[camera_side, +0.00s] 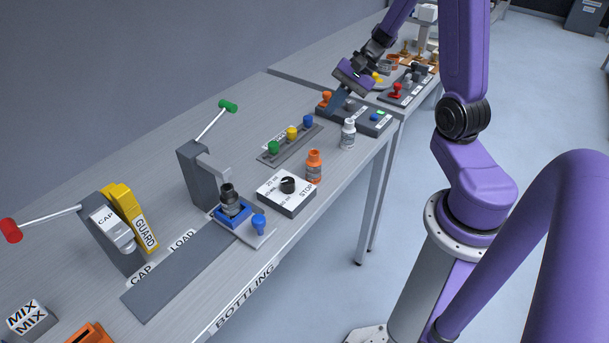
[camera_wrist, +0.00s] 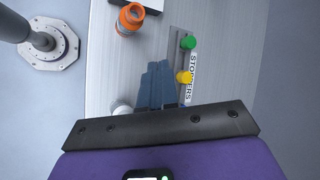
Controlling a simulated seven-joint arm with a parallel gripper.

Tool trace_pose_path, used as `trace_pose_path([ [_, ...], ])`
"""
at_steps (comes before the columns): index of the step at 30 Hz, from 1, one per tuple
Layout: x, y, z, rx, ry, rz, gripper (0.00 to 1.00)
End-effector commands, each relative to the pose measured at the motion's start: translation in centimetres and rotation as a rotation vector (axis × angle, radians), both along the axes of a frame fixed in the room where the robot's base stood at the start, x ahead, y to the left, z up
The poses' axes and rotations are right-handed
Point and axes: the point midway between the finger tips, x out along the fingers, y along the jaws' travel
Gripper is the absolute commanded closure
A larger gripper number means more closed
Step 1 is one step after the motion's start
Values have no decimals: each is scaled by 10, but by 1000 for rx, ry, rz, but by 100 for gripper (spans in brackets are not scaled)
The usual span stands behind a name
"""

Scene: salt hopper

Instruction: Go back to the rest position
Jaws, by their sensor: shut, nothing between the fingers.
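My gripper (camera_side: 336,108) is up at the far part of the bench, by the dark panel (camera_side: 352,116) with an orange knob and a green-lit button. Its blue-grey fingers are together and hold nothing. In the wrist view the shut fingers (camera_wrist: 158,70) point between the orange bottle (camera_wrist: 130,20) and the stopper rack (camera_wrist: 181,32). The rack's green stopper (camera_wrist: 188,42) and yellow stopper (camera_wrist: 184,77) show there. A white bottle (camera_side: 348,134) stands in front of the panel. The exact gap between fingertips and panel is hard to tell.
The orange bottle (camera_side: 314,166) and a dial box (camera_side: 287,194) stand near the bench's front edge. A dark bottle (camera_side: 230,200) sits in a blue holder under a green-handled lever press (camera_side: 203,170). A capping press (camera_side: 118,235) stands left. The air above the bench is mostly free.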

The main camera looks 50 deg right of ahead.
Motion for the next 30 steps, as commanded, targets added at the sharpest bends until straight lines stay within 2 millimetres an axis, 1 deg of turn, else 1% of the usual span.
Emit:
trace_pose_path([
  [1, -5, 21, 4, -23, -3, 103, 100],
  [3, -14, 45, 7, -53, -4, 234, 100],
  [5, -23, 64, 10, -80, -9, 346, 100],
  [6, -30, 76, 12, -99, -12, 420, 100],
  [9, -49, 102, 16, -147, -23, 606, 100],
  [12, -70, 124, 19, -197, -41, 787, 100],
  [15, -91, 141, 23, -250, -64, 966, 100],
  [21, -134, 164, 30, -363, -135, 1313, 100],
  [25, -160, 172, 34, -438, -196, 1529, 100],
  [30, -188, 177, 40, -541, -302, 1799, 100],
])
